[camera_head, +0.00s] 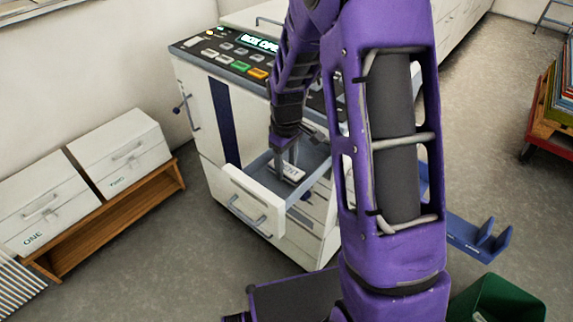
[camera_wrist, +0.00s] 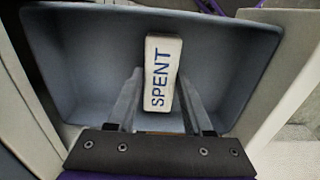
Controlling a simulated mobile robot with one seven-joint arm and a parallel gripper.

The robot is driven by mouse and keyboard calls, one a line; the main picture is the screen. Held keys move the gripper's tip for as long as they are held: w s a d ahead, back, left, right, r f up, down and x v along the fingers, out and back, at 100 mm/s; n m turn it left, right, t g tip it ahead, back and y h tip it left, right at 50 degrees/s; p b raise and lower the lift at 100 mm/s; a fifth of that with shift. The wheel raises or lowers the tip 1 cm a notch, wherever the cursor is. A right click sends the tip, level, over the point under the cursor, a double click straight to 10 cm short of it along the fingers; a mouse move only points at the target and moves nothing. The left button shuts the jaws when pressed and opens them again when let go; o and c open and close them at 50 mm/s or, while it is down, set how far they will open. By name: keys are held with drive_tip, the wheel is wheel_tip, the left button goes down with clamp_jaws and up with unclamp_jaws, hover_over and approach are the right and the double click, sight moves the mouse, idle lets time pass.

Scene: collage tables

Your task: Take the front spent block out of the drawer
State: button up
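A white block marked SPENT (camera_wrist: 162,75) lies in the open grey drawer (camera_wrist: 85,45); it also shows in the head view (camera_head: 291,174). The drawer (camera_head: 254,198) has a white front with a handle and is pulled out of the white cabinet. My gripper (camera_wrist: 160,72) reaches down into the drawer, one finger on each side of the block. The fingers look open, with a narrow gap at the block's left side; contact on the right cannot be told. In the head view my gripper (camera_head: 285,158) is partly hidden by its own wrist. I see no second block.
The cabinet's button panel (camera_head: 235,52) is above the drawer. White boxes marked ONE (camera_head: 40,205) and TWO (camera_head: 122,155) sit on a wooden bench at left. A green bin (camera_head: 497,300) and a blue rack (camera_head: 478,238) are at right. My arm hides the cabinet's right side.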

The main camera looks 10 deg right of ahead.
sight(286, 168)
drive_tip(key=o, duration=0.4)
wheel_tip(286, 168, up, 17)
drive_tip(key=p, duration=0.2)
drive_tip(key=shift+r+p, duration=0.2)
drive_tip(key=shift+p, duration=0.2)
